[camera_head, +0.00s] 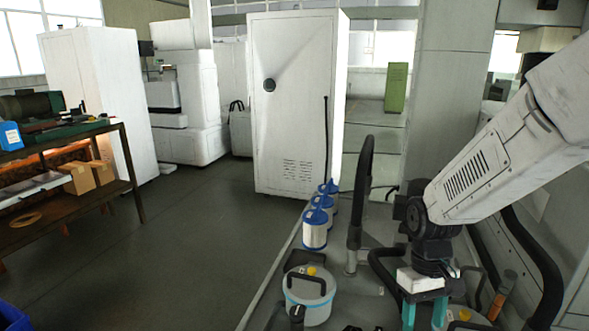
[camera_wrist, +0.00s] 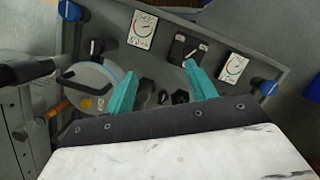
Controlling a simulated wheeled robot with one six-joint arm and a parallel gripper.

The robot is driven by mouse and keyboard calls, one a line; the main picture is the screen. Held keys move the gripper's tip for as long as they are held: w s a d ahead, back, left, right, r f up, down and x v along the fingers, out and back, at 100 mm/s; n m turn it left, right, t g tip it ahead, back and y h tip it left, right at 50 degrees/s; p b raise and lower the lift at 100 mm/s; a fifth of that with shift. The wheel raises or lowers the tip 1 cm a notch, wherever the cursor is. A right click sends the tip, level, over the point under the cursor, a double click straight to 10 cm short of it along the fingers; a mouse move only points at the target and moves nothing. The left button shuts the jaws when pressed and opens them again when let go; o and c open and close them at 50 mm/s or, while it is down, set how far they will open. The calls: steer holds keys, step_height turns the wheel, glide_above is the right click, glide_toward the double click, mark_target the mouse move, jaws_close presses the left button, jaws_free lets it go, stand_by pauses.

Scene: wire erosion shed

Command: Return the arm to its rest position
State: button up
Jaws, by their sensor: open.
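My gripper (camera_head: 424,312) hangs at the end of my white arm at the right of the head view, pointing down. Its two teal fingers are apart with nothing between them. In the wrist view my gripper (camera_wrist: 162,84) is also open, its fingers over a grey panel (camera_wrist: 222,32) with dials and knobs. A black knob switch (camera_wrist: 188,50) shows near the tip of the right finger. I cannot tell whether they touch. A round lid with a black handle (camera_wrist: 88,82) lies left of the left finger.
A white canister (camera_head: 310,296) with a black handle stands left of my gripper. Several blue-topped filter cartridges (camera_head: 315,230) stand in a row behind it. A black curved hose or rail (camera_head: 360,200) rises beside my arm. A workbench (camera_head: 125,165) is at the left; the floor (camera_head: 190,240) between is clear.

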steer(key=s+d+r+m+t, duration=0.1)
steer(key=s+r+m+t, duration=0.2)
steer(key=s+r, duration=1.2)
steer(key=shift+s+r+t, duration=0.4)
steer(key=shift+r+t, duration=0.3)
steer(key=shift+r, duration=0.1)
